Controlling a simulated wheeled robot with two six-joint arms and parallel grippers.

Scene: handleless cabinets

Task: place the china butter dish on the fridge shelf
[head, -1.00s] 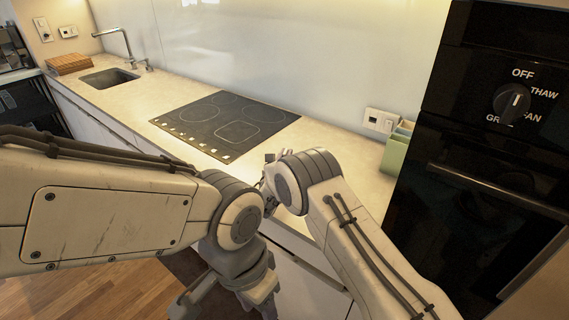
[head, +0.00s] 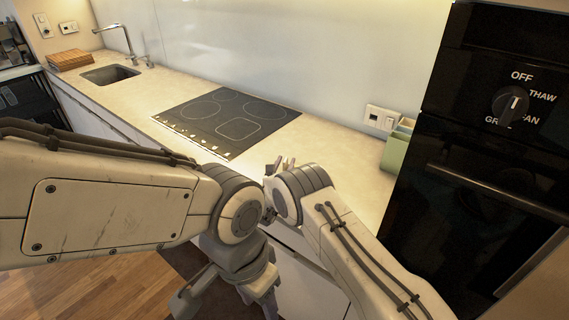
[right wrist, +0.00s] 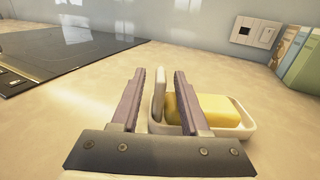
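The butter dish (right wrist: 240,130) is white and holds a yellow block of butter (right wrist: 205,109). It stands on the counter in the right wrist view. My right gripper (right wrist: 157,75) is open, with its two fingers apart on either side of the dish's left wall. The right finger is in front of part of the dish and butter. In the head view, only small parts of the right gripper (head: 280,163) show behind my wrist, and the dish cannot be made out there. No fridge shelf is seen.
A black cooktop (head: 228,120) lies in the counter (head: 335,150), with a sink (head: 110,74) and wooden boards (head: 68,60) farther left. A wall socket (head: 381,118) and green upright items (head: 396,148) are at the right, beside a tall black oven (head: 480,190).

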